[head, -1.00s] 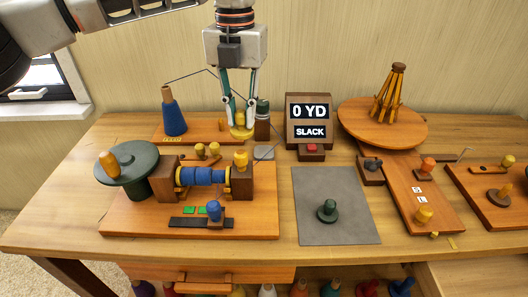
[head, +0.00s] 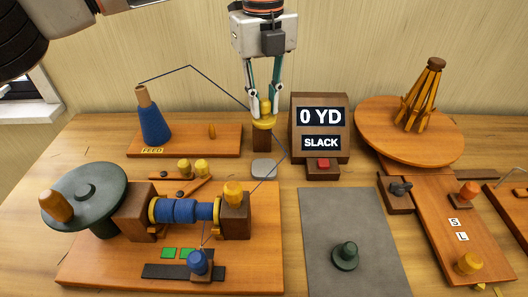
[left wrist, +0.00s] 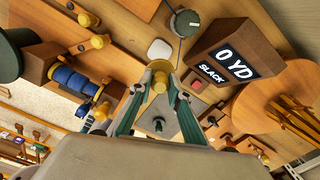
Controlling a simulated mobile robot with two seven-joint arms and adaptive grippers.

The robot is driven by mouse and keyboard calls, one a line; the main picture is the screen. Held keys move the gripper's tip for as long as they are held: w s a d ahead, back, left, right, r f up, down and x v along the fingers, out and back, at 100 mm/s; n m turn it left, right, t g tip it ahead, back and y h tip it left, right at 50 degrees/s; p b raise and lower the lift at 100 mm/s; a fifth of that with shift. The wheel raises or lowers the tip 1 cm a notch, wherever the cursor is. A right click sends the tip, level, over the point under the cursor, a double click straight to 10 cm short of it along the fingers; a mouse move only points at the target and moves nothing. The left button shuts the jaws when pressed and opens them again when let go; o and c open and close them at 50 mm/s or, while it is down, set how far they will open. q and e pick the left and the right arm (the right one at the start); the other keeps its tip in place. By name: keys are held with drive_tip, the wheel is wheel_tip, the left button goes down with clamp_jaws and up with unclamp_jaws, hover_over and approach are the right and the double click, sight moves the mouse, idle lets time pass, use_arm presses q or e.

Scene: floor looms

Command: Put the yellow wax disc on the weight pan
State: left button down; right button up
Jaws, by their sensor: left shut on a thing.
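The yellow wax disc (head: 264,122) has a small knob on top. My left gripper (head: 263,108) is shut on it and holds it at the back of the bench, in front of the upper part of a brown post (head: 262,139). The disc also shows in the left wrist view (left wrist: 159,79) between the fingertips. There, the post's dark round top (left wrist: 186,22) lies apart from it; the head view hides that top. A pale grey pad (head: 264,169) lies before the post. I cannot tell for certain which is the weight pan. My right gripper is out of view.
A display box (head: 320,120) reading "0 YD" and "SLACK" stands close right of the post. A blue cone (head: 154,121) stands left, its thread running near the gripper. The winder (head: 180,211) is in front. A dark green weight (head: 345,257) sits on the grey mat (head: 330,215).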

use_arm(q)
wheel_tip(320, 180, down, 14)
drive_tip(key=b, duration=0.2)
drive_tip(key=shift+r+b, duration=0.25)
drive_tip(key=shift+b, duration=0.1)
drive_tip(key=shift+w+f, duration=0.1)
drive_tip(key=shift+f, duration=0.25)
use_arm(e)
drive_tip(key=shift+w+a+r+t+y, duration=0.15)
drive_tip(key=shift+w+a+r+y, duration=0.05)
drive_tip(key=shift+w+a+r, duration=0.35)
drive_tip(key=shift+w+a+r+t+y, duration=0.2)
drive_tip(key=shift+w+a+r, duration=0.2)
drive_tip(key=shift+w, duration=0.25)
use_arm(q)
drive_tip(key=shift+f, duration=0.1)
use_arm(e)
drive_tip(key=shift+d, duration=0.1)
use_arm(q)
drive_tip(key=c, duration=1.9)
unclamp_jaws()
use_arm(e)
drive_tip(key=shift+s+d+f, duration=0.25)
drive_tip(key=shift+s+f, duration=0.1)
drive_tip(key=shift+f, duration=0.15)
